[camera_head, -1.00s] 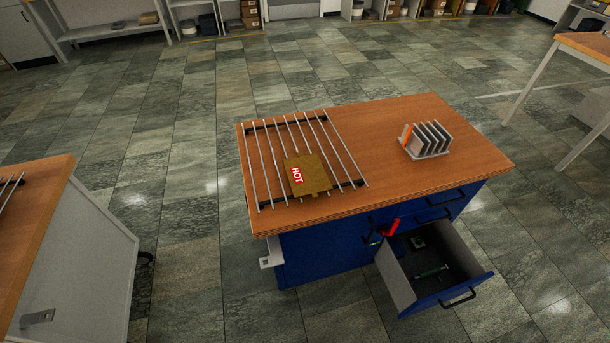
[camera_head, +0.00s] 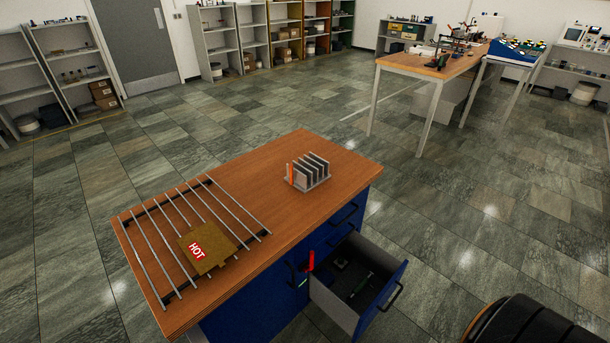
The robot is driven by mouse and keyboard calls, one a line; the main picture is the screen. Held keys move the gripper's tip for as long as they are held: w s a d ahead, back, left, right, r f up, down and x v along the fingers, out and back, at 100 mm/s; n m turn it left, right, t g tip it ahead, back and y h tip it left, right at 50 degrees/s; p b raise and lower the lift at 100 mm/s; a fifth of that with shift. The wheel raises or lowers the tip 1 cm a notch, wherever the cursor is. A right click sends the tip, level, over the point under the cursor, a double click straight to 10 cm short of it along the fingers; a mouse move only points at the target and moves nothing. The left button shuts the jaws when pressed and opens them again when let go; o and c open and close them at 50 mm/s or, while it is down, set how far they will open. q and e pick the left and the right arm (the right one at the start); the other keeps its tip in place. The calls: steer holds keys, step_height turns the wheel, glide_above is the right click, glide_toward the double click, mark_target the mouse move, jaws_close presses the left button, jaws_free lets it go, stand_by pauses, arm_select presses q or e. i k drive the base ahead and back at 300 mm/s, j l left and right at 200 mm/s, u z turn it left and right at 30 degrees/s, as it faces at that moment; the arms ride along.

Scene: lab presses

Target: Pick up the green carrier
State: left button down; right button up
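I cannot make out a green carrier for certain in the head view. The open drawer (camera_head: 333,306) of the blue cabinet holds a slim greenish piece (camera_head: 361,285) and a small dark block, both too small to identify. Far off at the upper right, a blue tray or rack (camera_head: 516,52) on a table holds small green, white and yellow items, too small to tell apart. Neither of my grippers is in view.
The wooden-topped blue bench (camera_head: 262,174) bears a metal rod rack (camera_head: 147,255), a brown plate marked HOT (camera_head: 206,249) and a finned grey holder (camera_head: 309,172). A long table (camera_head: 429,67) stands at the back right. Shelves line the far wall. Open floor surrounds the bench.

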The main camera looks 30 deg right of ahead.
mark_target(366, 280)
steer(key=z, duration=1.6)
steer(key=i+l, duration=0.1)
steer(key=l, duration=0.15)
steer(key=i+l+u, duration=0.15)
steer(key=l, duration=0.25)
steer(key=i+l+u, duration=0.2)
steer(key=l, duration=0.2)
steer(key=l+u, duration=0.15)
steer(key=l, duration=0.25)
steer(key=u, duration=1.4)
